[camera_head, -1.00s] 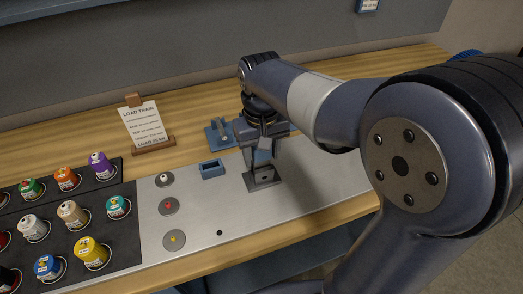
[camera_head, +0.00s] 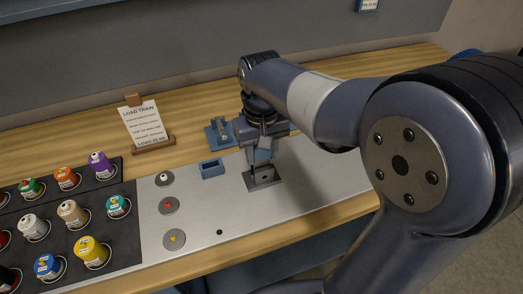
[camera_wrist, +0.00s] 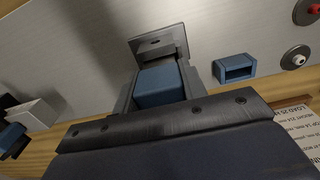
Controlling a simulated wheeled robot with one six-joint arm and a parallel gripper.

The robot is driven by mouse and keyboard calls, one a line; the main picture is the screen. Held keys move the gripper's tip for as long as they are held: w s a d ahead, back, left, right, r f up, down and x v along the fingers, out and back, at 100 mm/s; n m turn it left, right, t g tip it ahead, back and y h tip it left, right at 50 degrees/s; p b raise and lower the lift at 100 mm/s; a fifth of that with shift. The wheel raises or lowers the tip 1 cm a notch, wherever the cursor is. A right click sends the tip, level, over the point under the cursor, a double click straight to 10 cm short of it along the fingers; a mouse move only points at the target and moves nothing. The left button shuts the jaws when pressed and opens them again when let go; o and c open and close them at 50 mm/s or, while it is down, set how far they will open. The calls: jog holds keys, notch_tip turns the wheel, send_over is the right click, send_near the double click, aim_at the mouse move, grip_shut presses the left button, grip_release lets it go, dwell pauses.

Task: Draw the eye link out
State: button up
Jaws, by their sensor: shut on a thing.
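My gripper (camera_head: 262,158) points down over a dark grey plate (camera_head: 264,181) on the metal panel. In the wrist view my gripper (camera_wrist: 158,68) is shut on a blue block (camera_wrist: 162,86), with one finger at each side of it. I take this block to be the eye link. The grey plate (camera_wrist: 155,43), with a small hole, shows just beyond the block. The fingers and block hide the lower end of the block, so I cannot tell how it meets the plate.
An open blue socket (camera_head: 212,168) stands left of my gripper, also seen in the wrist view (camera_wrist: 234,68). A blue fixture (camera_head: 219,134) is behind. Round discs (camera_head: 169,206) and several coloured canisters (camera_head: 91,252) lie left. The panel's right side is clear.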

jog(key=shift+r+p, duration=0.65)
jog(key=shift+p, duration=0.05)
dwell(0.7)
jog(key=shift+r+p, duration=3.6)
jog(key=shift+r, duration=0.4)
